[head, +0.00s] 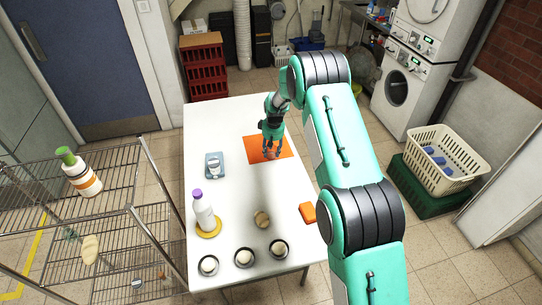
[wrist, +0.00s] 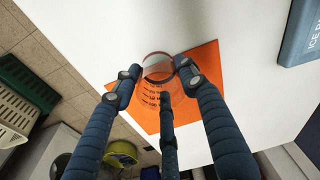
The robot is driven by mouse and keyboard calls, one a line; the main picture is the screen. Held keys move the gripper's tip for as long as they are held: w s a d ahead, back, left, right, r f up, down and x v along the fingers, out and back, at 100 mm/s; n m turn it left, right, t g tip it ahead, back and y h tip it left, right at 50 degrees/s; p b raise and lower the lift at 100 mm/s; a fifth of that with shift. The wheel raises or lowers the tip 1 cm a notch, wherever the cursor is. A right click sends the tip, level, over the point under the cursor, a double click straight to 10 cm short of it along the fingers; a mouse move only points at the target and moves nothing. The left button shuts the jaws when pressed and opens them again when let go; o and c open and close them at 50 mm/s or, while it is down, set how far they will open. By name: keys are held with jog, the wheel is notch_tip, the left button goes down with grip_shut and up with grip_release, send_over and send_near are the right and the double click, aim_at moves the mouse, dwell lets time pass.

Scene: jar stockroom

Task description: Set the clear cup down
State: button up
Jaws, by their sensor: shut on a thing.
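The clear cup (wrist: 158,66) shows in the wrist view as a see-through round rim between my fingertips. My gripper (wrist: 160,78) is shut on it, with fingers at both sides and one in front. In the head view my gripper (head: 271,152) points down over the orange mat (head: 254,155) on the white table (head: 215,120). There the cup is too small and too hidden by my fingers to make out. The mat (wrist: 206,58) lies behind the cup in the wrist view. I cannot tell whether the cup's base touches it.
Left of the mat lies a blue-grey ice pack (head: 214,172). Nearer are a purple-capped white bottle (head: 203,210) on a yellow disc, a tan lump (head: 262,219), an orange block (head: 308,213) and three small bowls (head: 244,258). The table's far part is clear.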

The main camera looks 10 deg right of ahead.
aim_at(271, 155)
jog(key=shift+w, duration=0.4)
jog(key=shift+f+b, duration=0.35)
jog(key=shift+f, duration=1.4)
jog(key=shift+f, duration=0.45)
jog(key=o, duration=0.9)
jog(key=shift+c, duration=0.2)
jog(key=shift+r, duration=0.1)
notch_tip(271, 155, up, 13)
jog(key=s+p, duration=0.1)
jog(key=shift+s+d+f+p, duration=0.2)
jog(key=shift+s+p, duration=0.1)
jog(key=shift+p, duration=0.1)
